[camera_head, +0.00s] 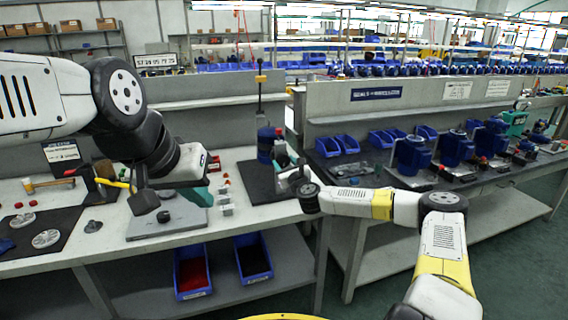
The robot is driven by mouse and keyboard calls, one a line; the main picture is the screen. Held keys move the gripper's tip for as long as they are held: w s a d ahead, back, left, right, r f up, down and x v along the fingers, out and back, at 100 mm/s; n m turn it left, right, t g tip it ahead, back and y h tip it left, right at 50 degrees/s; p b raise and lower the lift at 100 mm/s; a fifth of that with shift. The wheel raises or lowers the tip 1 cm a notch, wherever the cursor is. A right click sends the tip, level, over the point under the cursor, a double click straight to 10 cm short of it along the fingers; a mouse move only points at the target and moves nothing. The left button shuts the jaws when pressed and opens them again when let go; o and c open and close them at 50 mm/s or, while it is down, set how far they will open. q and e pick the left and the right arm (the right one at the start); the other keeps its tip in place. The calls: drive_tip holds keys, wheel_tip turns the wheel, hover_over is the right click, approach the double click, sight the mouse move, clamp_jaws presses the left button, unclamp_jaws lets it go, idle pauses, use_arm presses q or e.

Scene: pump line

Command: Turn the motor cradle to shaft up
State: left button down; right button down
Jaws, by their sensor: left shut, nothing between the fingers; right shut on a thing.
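A blue motor (265,146) stands in the motor cradle at the back of the left bench, on a dark mat (256,186). Its fine parts are too small to tell, so I cannot tell which way the shaft points. My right gripper (285,166) is at the right side of the motor, shut on a small part there, seemingly of the cradle; the hand hides much of it. My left gripper (144,200) is shut and empty, above a grey plate (168,220) on the bench, well to the left of the motor.
Small red and grey parts (226,198) lie between the plate and the dark mat. A hammer (48,184) and round metal discs (46,238) are at the left. Blue bins (192,272) stand on the lower shelf. The right bench holds several blue motors (411,156).

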drive_tip(key=shift+f, duration=0.1)
drive_tip(key=c, duration=0.6)
unclamp_jaws()
drive_tip(key=shift+s, duration=0.15)
drive_tip(key=v, duration=0.7)
drive_tip(key=shift+s+d, duration=0.1)
drive_tip(key=shift+s, duration=0.15)
